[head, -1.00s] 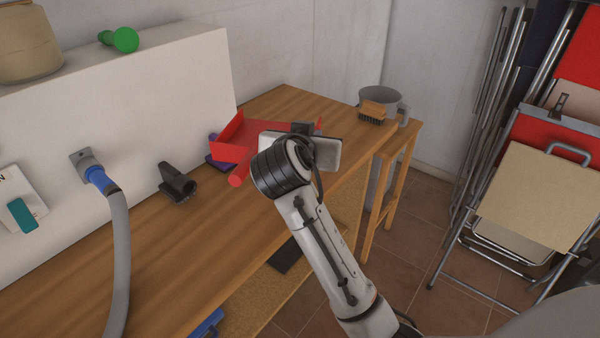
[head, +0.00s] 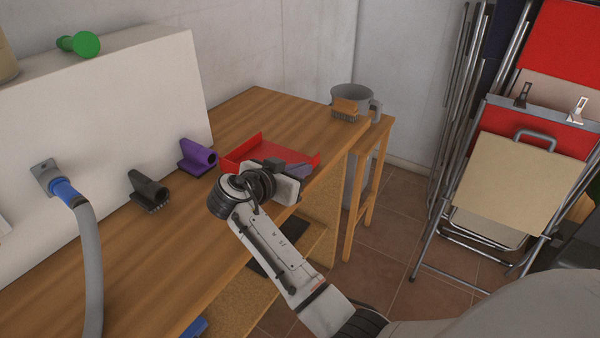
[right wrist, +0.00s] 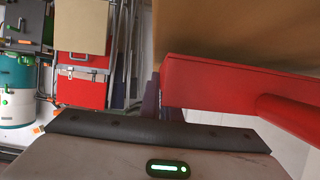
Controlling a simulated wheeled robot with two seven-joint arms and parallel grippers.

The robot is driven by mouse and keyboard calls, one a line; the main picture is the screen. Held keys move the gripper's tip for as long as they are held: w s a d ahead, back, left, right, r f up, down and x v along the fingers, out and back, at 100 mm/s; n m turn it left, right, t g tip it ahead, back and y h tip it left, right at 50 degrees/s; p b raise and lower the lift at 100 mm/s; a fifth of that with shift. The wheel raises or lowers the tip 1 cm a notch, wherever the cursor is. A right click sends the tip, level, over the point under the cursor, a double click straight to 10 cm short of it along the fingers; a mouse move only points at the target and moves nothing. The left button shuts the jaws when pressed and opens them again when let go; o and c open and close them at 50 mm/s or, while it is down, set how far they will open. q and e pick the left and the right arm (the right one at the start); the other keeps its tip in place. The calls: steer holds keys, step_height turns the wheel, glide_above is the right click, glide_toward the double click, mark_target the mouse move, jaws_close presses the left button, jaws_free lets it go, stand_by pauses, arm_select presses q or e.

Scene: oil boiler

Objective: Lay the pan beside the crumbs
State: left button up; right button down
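The red pan (head: 255,145) is at the far part of the wooden workbench, roughly level, with its open inside facing up. Whether it rests on the wood or hangs just above it I cannot tell. My right gripper (head: 275,170) is at the near side of the pan, and its body hides part of it. In the right wrist view the pan's red wall (right wrist: 215,85) and round handle (right wrist: 290,116) are close in front of the gripper. The fingertips are not clear, so I cannot tell their grip. No crumbs can be made out. My left gripper is out of view.
A purple nozzle (head: 197,157) and a black nozzle (head: 149,190) stand on the bench (head: 185,250) left of the pan. A brush (head: 345,109) and grey pot (head: 352,96) are at the far right. A grey hose (head: 90,260) runs at left. Bench behind the pan is clear.

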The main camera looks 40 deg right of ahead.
steer(key=shift+f, duration=0.55)
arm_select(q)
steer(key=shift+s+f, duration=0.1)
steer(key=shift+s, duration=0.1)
arm_select(e)
steer(key=c, duration=2)
jaws_free()
